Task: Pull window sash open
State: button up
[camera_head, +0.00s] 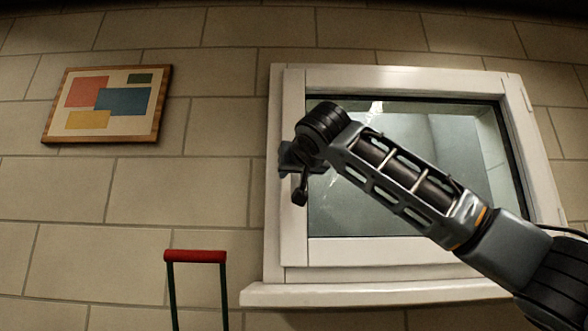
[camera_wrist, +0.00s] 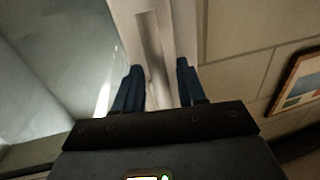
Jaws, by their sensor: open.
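The window sash (camera_head: 360,252) is a white frame around a grey glass pane, and it sits in a white outer frame (camera_head: 276,215) on the brick wall. The sash looks closed. My gripper (camera_wrist: 159,66) is at the sash's left upright in the head view, mostly hidden there behind my own wrist. In the wrist view its two dark blue fingers are apart. A pale upright strip (camera_wrist: 152,45), perhaps the sash handle, lies between the fingertips' directions. I cannot tell whether the fingers touch it. The glass pane (camera_wrist: 55,60) shows left of the fingers.
A framed picture (camera_head: 107,104) of coloured blocks hangs at the left, and its edge shows in the wrist view (camera_wrist: 300,80). A red-topped handle with dark green legs (camera_head: 196,257) stands below, left of the window. A white sill (camera_head: 370,292) juts out under the window.

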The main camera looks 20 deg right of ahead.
jog(key=shift+w, duration=0.25)
grip_shut()
dwell(0.5)
